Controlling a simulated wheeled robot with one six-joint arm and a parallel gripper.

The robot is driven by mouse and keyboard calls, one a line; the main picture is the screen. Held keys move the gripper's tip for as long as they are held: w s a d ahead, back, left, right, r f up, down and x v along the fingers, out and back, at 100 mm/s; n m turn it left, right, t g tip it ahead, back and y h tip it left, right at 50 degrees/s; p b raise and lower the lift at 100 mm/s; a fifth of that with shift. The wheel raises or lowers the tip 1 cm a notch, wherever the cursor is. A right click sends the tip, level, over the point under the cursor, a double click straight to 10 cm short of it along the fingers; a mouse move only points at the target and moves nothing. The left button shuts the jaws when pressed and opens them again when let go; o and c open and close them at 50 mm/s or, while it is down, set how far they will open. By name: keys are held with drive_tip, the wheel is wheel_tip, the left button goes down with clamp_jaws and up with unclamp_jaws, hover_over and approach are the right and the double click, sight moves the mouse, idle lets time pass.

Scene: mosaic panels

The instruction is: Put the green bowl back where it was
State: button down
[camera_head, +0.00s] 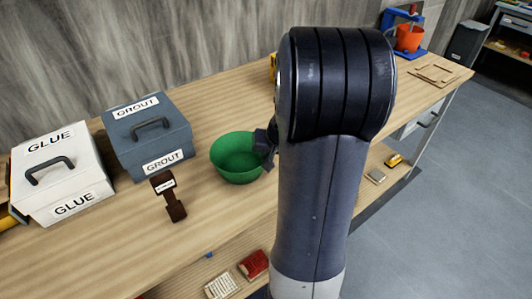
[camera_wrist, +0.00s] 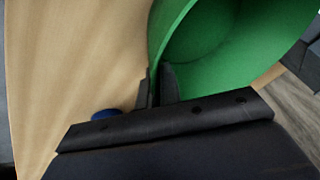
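The green bowl (camera_head: 236,158) is upright over the wooden workbench, in front of the grout box and to its right. My gripper (camera_head: 266,146) is at the bowl's right rim, partly hidden behind my arm. In the wrist view the green bowl (camera_wrist: 215,50) fills the upper right. The fingers of my gripper (camera_wrist: 158,88) are close together, one on each side of its rim wall. I cannot tell whether the bowl rests on the bench or is slightly raised.
A grey grout box (camera_head: 150,140) and a white glue box (camera_head: 60,175) stand left. A dark brown labelled tool (camera_head: 170,197) lies before the grout box. An orange bucket (camera_head: 409,38) stands at the far right end. Bare bench (camera_head: 100,262) lies at front left.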

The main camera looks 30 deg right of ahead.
drive_tip(key=shift+f, duration=0.2)
drive_tip(key=c, duration=1.6)
unclamp_jaws()
drive_tip(key=shift+r, duration=0.1)
drive_tip(key=shift+r, duration=0.1)
drive_tip(key=shift+r, duration=0.2)
drive_tip(key=v, duration=1.1)
drive_tip(key=shift+s+r, duration=0.25)
